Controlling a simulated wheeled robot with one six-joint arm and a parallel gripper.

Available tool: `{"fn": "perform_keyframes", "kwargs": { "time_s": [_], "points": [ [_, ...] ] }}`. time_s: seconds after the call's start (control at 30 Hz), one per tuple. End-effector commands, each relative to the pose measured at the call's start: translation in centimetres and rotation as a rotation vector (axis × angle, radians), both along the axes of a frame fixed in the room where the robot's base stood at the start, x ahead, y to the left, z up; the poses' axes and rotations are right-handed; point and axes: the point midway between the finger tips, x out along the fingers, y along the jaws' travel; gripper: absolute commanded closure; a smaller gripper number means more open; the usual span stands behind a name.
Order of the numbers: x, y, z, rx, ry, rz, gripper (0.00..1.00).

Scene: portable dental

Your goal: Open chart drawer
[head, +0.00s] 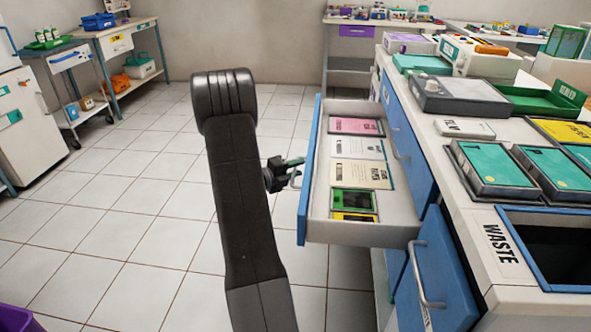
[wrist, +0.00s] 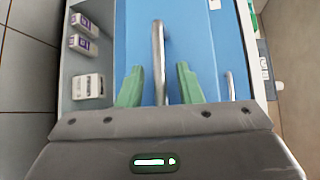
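The chart drawer (head: 312,165) with a blue front stands pulled out from the counter in the head view. Pink and pale printed sheets and a green-framed item lie inside it. My gripper (head: 292,174) is at the outer side of the drawer front, partly hidden by my own dark arm. In the wrist view my gripper's green fingers (wrist: 158,88) stand one on each side of the metal bar handle (wrist: 158,45), with a gap visible on both sides. The blue drawer front (wrist: 195,40) lies behind the handle.
Below the drawer, a blue door with a metal handle (head: 420,275) stands at the right. The counter (head: 455,160) above carries trays, boxes and a waste opening (head: 560,250). Open tiled floor (head: 130,210) lies left of the drawer. Small boxes (wrist: 85,45) show beside the front.

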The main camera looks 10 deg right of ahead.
Motion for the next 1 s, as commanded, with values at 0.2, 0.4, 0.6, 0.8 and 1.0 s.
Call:
{"fn": "perform_keyframes", "kwargs": {
  "time_s": [0.2, 0.4, 0.6, 0.8, 1.0],
  "points": [
    [-0.1, 0.1, 0.1, 0.0, 0.0, 0.0, 0.68],
    [-1.3, 2.3, 0.6, 0.0, 0.001, 0.003, 0.68],
    [-3.8, 6.2, 1.3, 0.0, 0.0, 0.005, 0.68],
    [-5.9, 9.6, 1.8, -0.001, 0.0, 0.003, 0.68],
    [-7.1, 11.3, 2.0, 0.0, 0.0, 0.001, 0.68]
  ]
}}
